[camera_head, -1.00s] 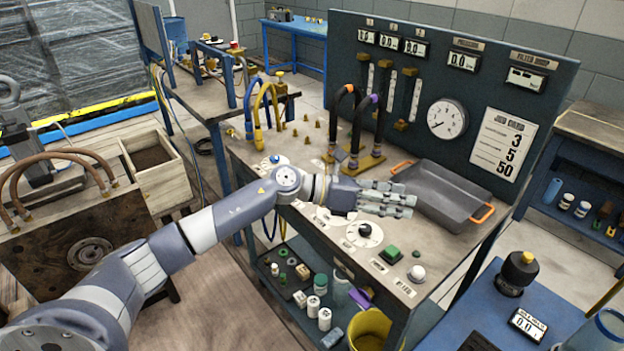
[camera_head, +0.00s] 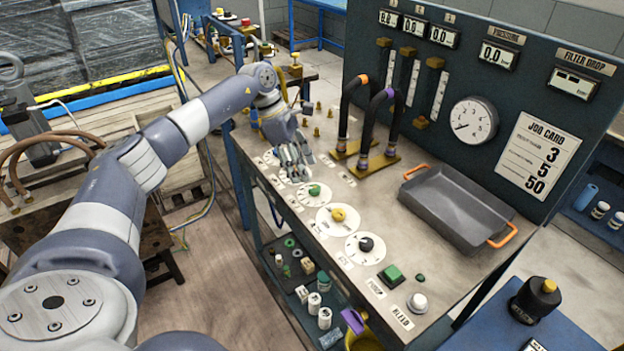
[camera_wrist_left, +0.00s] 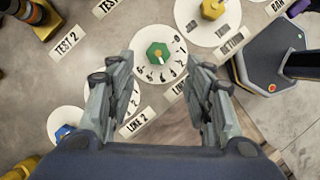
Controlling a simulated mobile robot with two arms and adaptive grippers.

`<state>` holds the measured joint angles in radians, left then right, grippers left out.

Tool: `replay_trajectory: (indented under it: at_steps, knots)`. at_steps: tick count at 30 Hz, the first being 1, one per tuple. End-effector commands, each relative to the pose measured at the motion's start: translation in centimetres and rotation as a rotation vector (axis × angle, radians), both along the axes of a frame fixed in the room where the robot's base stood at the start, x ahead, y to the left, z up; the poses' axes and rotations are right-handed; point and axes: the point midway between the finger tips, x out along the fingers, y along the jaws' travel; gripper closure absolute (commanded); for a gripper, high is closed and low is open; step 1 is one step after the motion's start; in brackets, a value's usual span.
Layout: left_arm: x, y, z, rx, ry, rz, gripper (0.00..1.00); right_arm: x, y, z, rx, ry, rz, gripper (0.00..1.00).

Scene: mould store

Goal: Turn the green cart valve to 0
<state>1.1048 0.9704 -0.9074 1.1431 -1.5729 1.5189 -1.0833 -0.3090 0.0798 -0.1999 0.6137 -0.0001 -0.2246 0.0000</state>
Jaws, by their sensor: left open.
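The green valve knob (camera_head: 314,190) sits on a white numbered dial (camera_head: 303,197) on the cart top. In the left wrist view the green knob (camera_wrist_left: 158,53) lies beyond and between the two fingertips, with a pale mark on its lower side. Digits ring its dial, and a 0 shows at its upper right. I cannot tell exactly which digit the mark points to. My left gripper (camera_head: 293,163) is open and points down just behind the green knob, apart from it. It also shows in the left wrist view (camera_wrist_left: 160,75). My right gripper is out of view.
A yellow knob (camera_head: 338,214) and a black knob (camera_head: 366,244) sit on neighbouring dials. Black hoses (camera_head: 366,125) arch behind them. A grey tray (camera_head: 455,210) with orange handles stands right. A blue knob (camera_wrist_left: 65,132) shows in the left wrist view.

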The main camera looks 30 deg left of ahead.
Motion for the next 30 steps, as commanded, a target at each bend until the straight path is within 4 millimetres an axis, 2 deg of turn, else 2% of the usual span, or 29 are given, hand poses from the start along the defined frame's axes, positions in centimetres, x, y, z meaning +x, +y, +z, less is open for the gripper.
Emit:
replay_trajectory:
  at_steps: [1, 4, 9, 15, 22, 28, 30]
  knots:
    - [0.1, -0.5, -0.9, -0.002, 0.004, -0.002, 0.53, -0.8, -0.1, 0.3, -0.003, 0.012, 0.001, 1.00]
    - [0.4, -1.2, -2.6, -0.002, 0.003, -0.002, 0.53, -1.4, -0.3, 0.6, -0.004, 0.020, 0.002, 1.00]
    - [0.8, -1.9, -4.7, -0.002, 0.001, -0.001, 0.53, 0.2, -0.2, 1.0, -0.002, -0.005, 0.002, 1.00]
    - [1.0, -2.3, -5.7, -0.002, -0.001, -0.001, 0.53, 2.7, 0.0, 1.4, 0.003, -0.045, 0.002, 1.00]
    - [1.0, -2.3, -5.7, -0.002, -0.001, -0.001, 0.53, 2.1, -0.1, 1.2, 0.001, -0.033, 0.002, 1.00]
    - [1.0, -2.3, -5.7, -0.002, -0.001, -0.001, 0.97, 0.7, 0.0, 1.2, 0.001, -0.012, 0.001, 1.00]
    - [1.0, -2.3, -5.7, -0.003, -0.002, -0.001, 0.97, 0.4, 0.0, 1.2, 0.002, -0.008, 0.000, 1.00]
